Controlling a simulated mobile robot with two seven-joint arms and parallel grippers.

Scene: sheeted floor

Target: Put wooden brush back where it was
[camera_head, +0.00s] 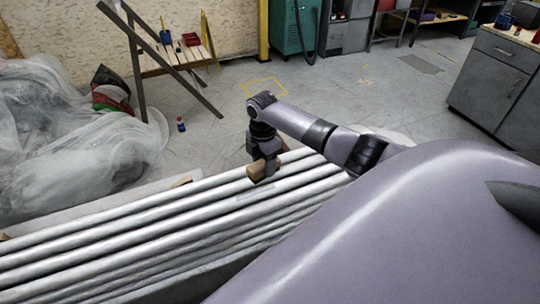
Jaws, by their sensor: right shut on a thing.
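My right arm reaches in from the right over the ribbed white radiator-like rack (120,235). My right gripper (266,168) points down and is shut on a small brown wooden piece, which looks like the wooden brush (256,172). The brush is just above or touching the rack's upper bars; I cannot tell which. The gripper hides part of it, and its bristles cannot be made out. My left gripper is not in view.
A small tan block (182,181) lies at the rack's far edge. Beyond stand a small bottle (181,125), crumpled plastic sheeting (60,130) and a wooden stand (172,57). A grey cabinet (497,75) is at right. The middle floor is clear.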

